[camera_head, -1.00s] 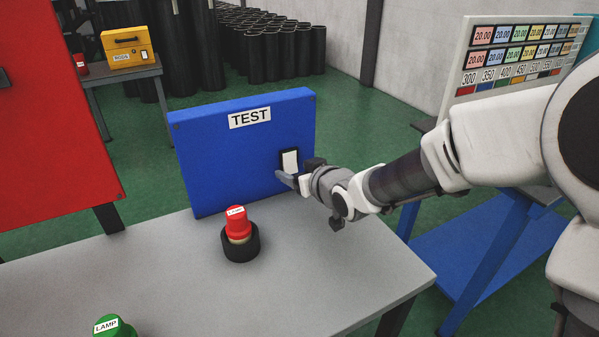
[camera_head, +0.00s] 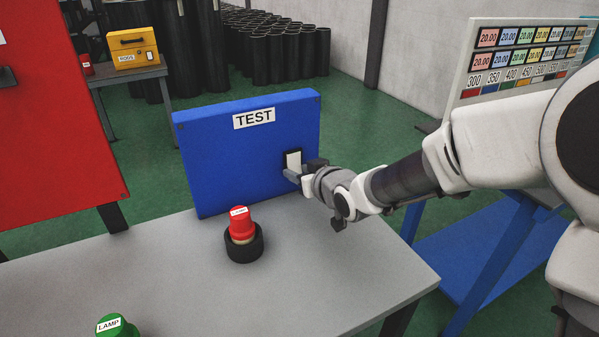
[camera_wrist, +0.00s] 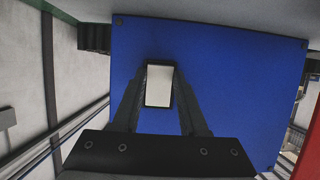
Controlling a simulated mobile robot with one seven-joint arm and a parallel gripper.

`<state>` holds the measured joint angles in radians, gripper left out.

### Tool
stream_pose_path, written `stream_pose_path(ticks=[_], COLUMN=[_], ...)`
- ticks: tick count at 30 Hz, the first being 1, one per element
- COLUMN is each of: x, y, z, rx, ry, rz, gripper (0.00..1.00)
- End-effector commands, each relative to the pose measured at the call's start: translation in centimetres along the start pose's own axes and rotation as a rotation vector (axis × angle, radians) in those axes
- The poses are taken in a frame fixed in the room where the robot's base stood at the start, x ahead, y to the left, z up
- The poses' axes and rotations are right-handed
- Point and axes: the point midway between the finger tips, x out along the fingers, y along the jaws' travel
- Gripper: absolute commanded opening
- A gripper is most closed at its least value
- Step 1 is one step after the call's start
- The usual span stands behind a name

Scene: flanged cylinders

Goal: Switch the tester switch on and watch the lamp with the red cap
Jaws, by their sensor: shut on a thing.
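The blue TEST panel (camera_head: 240,150) stands upright at the back of the grey table. The tester switch, a white rocker in a black frame (camera_head: 293,160), is on the panel's right side. My gripper (camera_head: 293,176) reaches in from the right. In the wrist view its two dark fingers (camera_wrist: 158,100) lie on either side of the white switch (camera_wrist: 158,85), shut on it. Which way the rocker is tipped I cannot tell. The lamp with the red cap (camera_head: 242,222) sits upright in a black round base on the table, a pale band under its cap. I see no clear glow.
A green lamp (camera_head: 117,327) stands at the table's (camera_head: 170,270) front edge, partly cut off. A red panel (camera_head: 50,120) rises at the left. A price board (camera_head: 525,55) is at the back right. The table between the lamps is clear.

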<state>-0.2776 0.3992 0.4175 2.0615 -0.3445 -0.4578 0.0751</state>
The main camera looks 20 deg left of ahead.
Motion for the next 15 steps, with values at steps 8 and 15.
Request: stream_pose_path(ticks=[8,15], x=[0.45,0.56], y=[0.00,0.04], z=[0.83,0.88], rx=[-0.001,0.000], ry=[0.090,0.176], rz=[0.000,0.001], gripper=[0.00,0.00])
